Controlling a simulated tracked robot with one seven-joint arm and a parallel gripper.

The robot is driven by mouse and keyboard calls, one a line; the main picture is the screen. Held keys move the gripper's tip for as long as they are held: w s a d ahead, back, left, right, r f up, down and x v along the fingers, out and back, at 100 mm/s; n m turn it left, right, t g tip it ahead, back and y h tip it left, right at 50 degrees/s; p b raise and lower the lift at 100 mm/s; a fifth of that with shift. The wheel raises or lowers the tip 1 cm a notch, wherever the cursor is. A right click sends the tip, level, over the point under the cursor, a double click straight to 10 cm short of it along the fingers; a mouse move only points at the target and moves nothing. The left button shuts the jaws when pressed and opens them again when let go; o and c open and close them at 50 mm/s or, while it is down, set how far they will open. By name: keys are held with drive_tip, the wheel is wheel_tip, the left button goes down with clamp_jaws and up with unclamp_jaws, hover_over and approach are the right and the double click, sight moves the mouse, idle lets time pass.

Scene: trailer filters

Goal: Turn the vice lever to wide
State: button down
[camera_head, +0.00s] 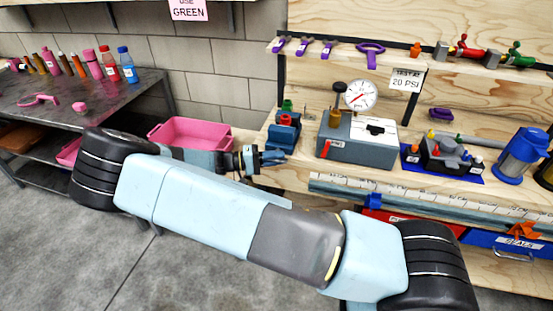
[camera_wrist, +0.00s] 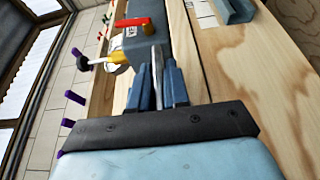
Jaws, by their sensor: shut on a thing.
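The small blue vice (camera_head: 284,134) stands on the wooden bench, left of the grey test box. My gripper (camera_head: 274,157) is at the front of the vice, low and close to it, pointing right. In the wrist view my gripper's dark blue fingers (camera_wrist: 155,88) are closed around a thin grey metal rod, which appears to be the vice lever (camera_wrist: 155,58). The rod runs on past the fingertips toward the grey box. The lever is too small to make out in the head view, and I cannot tell its exact angle.
The grey test box (camera_head: 355,141) with a red lever (camera_head: 326,149) and a gauge (camera_head: 361,95) stands just right of the vice. A pink bin (camera_head: 190,133) is left of the gripper. A grey rail (camera_head: 400,192) runs along the bench front.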

drive_tip(key=shift+a+f, duration=0.15)
drive_tip(key=shift+f, duration=0.05)
drive_tip(key=c, duration=1.4)
unclamp_jaws()
drive_tip(key=shift+o, duration=1)
drive_tip(key=shift+r, duration=0.1)
drive_tip(key=a, duration=1.3)
drive_tip(key=shift+s+a+f, duration=0.2)
drive_tip(key=shift+s+a, duration=0.15)
